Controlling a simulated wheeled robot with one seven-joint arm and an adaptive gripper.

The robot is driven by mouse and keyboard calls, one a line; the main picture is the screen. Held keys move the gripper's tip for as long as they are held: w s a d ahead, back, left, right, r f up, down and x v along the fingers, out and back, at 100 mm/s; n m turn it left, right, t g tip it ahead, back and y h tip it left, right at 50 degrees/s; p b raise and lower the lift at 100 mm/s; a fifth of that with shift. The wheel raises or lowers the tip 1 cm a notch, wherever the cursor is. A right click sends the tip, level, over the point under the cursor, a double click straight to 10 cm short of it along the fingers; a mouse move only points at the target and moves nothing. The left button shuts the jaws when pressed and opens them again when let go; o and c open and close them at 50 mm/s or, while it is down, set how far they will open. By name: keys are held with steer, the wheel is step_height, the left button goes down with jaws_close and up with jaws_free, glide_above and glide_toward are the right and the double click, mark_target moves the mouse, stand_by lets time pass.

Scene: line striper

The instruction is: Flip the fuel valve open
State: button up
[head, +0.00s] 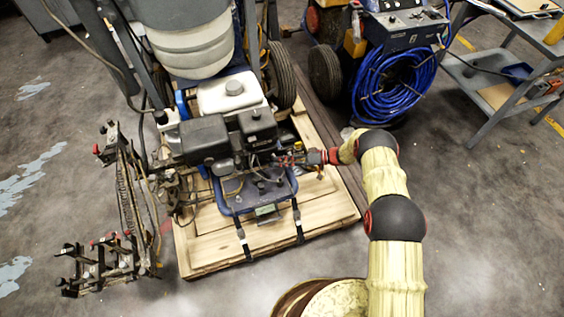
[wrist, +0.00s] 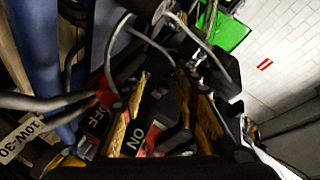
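The line striper's engine (head: 228,138), black with a white tank (head: 230,92), stands in the middle of the head view. My gripper (head: 298,158) is at the engine's right side, low and close in, and its fingertips are too small to read there. In the wrist view, two worn yellow finger strips stand apart, with my gripper's gap (wrist: 172,95) between them. Dark parts and a red switch piece (wrist: 153,135) marked ON and OFF show around and between the strips. I cannot pick out the fuel valve lever for certain, and I cannot tell whether a finger touches anything.
The striper stands on a wooden pallet (head: 200,252) with black straps. Cables and a grey hose (wrist: 50,101) with a 10W-30 tag (wrist: 20,138) crowd the gripper. A blue hose coil (head: 390,85) and a grey cart (head: 480,75) stand at right. The floor at lower right is clear.

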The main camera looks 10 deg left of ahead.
steer(key=shift+r, duration=0.1)
steer(key=v, duration=1.2)
steer(key=shift+w, duration=0.1)
